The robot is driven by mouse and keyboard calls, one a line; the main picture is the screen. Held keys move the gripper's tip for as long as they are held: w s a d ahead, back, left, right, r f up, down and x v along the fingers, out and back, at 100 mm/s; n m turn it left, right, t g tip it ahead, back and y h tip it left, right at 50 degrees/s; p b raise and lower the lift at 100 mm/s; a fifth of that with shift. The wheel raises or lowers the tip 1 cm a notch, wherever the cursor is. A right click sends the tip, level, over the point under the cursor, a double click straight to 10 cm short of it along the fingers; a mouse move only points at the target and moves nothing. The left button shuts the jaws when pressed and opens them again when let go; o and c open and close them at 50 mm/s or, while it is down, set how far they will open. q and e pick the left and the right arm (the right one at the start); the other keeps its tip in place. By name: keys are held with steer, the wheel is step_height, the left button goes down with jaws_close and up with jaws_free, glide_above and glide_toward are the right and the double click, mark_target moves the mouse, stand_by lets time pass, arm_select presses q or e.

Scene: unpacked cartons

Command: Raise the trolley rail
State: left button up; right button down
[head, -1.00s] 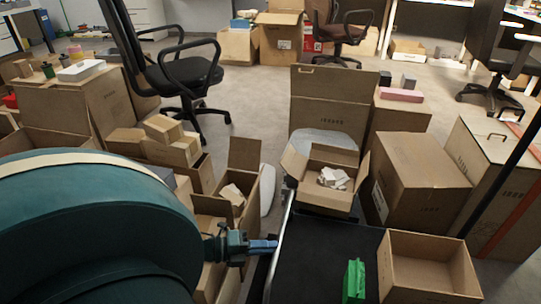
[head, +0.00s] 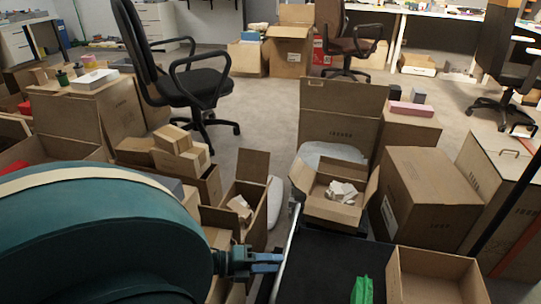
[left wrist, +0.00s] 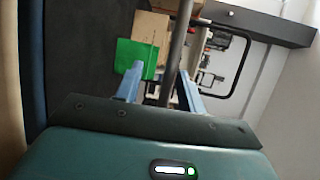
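The trolley has a black deck (head: 325,262) at the bottom centre of the head view. A thin grey metal rail (head: 291,232) runs along its left side. My left gripper (head: 279,262) has its blue fingertips close to this rail. In the left wrist view, a grey bar (left wrist: 179,42), which looks like the rail, passes between the two spread fingers (left wrist: 160,69). The gripper is open, and I cannot tell whether either finger touches the bar. My right gripper is not in view.
A green object (head: 362,290) and an open carton (head: 437,262) are at the deck's right. Another open carton (head: 335,212) with white pieces sits at the far end. Cartons crowd the left, including a narrow open one (head: 254,165). A dark pole (head: 508,200) slants at the right.

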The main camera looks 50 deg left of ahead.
arm_select(q)
steer(key=shift+s, duration=0.1)
steer(key=p+v, duration=0.2)
steer(key=v, duration=0.5)
steer(key=shift+s, duration=0.15)
steer(key=shift+a, duration=0.1)
stand_by(0.4)
